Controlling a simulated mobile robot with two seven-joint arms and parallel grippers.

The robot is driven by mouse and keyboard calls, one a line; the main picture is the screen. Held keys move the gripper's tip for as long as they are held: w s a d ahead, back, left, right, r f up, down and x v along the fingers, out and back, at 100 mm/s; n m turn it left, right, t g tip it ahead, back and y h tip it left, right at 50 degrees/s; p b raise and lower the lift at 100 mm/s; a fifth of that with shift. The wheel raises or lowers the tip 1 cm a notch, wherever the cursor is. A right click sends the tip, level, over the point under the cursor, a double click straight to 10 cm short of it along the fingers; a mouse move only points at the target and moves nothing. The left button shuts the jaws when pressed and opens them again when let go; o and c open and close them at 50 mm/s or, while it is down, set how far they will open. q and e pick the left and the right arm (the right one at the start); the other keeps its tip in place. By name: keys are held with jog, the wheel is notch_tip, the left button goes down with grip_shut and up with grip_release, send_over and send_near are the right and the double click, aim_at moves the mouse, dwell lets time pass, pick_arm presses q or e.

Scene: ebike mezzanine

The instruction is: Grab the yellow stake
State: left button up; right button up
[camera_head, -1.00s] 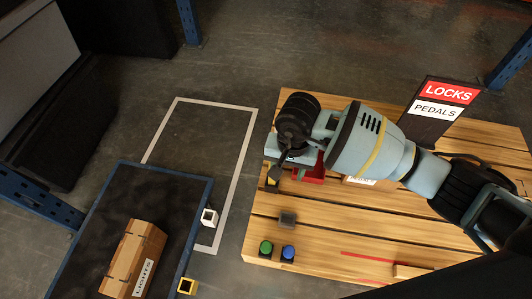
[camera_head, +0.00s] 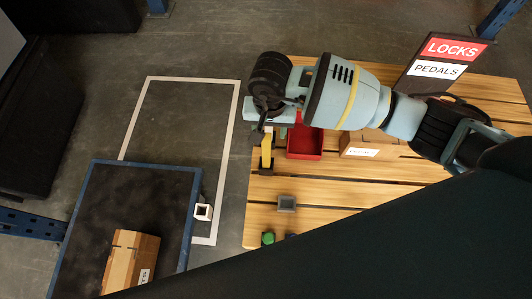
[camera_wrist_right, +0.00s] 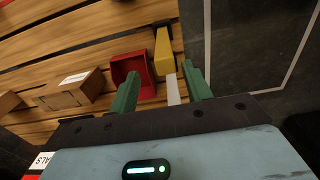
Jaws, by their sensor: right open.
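My right gripper (camera_head: 271,132) is over that edge, close to the stake. In the right wrist view the stake (camera_wrist_right: 164,50) shows just beyond and between the two green fingers (camera_wrist_right: 160,70), which are apart with nothing held. A pale strip lies below the stake's near end there. Whether a finger touches the stake cannot be told. My left gripper is out of view.
A cardboard box (camera_head: 368,143) and a locks and pedals sign (camera_head: 440,70) stand on the table. A grey square holder (camera_head: 287,203) and a green cap (camera_head: 267,238) sit nearer.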

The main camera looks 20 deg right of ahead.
aim_at(266, 139)
jog(key=shift+w+a+f+b, duration=0.15)
jog(key=shift+f+b, duration=0.45)
jog(key=shift+f, duration=0.7)
jog(key=shift+s+a+f+b, duration=0.15)
jog(key=shift+f+b, duration=0.45)
jog(key=shift+f, duration=0.7)
jog(key=shift+w, duration=0.15)
jog(key=shift+r, duration=0.1)
grip_shut()
